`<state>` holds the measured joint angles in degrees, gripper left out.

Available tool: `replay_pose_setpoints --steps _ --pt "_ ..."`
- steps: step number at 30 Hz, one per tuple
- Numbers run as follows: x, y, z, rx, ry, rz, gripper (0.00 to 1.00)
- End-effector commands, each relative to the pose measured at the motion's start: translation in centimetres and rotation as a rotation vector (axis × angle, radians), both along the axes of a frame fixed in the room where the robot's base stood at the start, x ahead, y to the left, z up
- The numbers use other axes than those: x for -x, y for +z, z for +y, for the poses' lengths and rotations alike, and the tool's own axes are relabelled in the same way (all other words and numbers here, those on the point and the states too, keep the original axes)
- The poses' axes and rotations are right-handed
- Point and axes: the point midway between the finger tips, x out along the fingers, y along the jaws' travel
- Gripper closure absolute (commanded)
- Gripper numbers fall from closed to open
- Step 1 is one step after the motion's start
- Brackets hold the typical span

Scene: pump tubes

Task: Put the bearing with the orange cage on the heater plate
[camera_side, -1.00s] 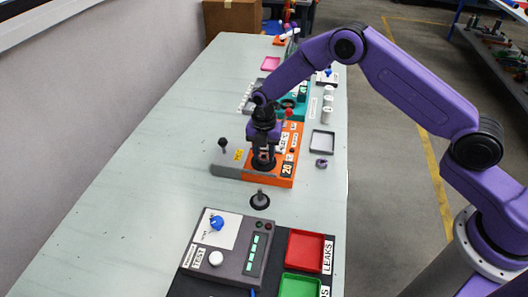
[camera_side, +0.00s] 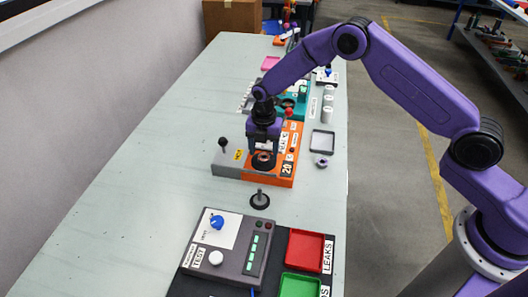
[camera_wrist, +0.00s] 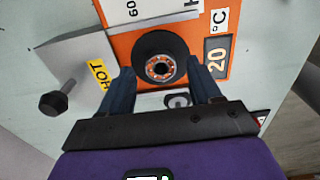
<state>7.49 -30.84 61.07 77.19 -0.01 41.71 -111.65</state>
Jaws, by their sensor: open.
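The bearing with the orange cage (camera_wrist: 160,68) lies on the dark round heater plate (camera_wrist: 160,46) of the orange heater (camera_wrist: 122,48). The heater also shows in the side view (camera_side: 284,180), with a grey section carrying a HOT label. My gripper (camera_wrist: 160,78) is open, its two dark fingers on either side of the bearing and apart from it. In the side view my gripper (camera_side: 263,157) is just above the plate, which partly hides behind the fingers.
A black-knobbed lever (camera_side: 223,143) stands at the heater's left. A small post on a round base (camera_side: 259,200) stands in front. A grey tray (camera_side: 322,141) and a small ring-like part (camera_side: 321,161) lie to the right. The tester (camera_side: 229,244) and red tray (camera_side: 305,250) are nearer.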

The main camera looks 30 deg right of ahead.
Motion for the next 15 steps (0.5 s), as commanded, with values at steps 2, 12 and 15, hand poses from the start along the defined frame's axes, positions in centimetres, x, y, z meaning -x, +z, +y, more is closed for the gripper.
replay_pose_setpoints --steps 2,12,15 --pt "-0.1 1.6 0.0 -0.001 0.0 -0.004 0.37" --pt "0.0 8.2 0.1 -0.002 0.001 -0.004 0.37" --pt "0.0 9.4 0.0 -0.001 0.001 -0.003 0.37"
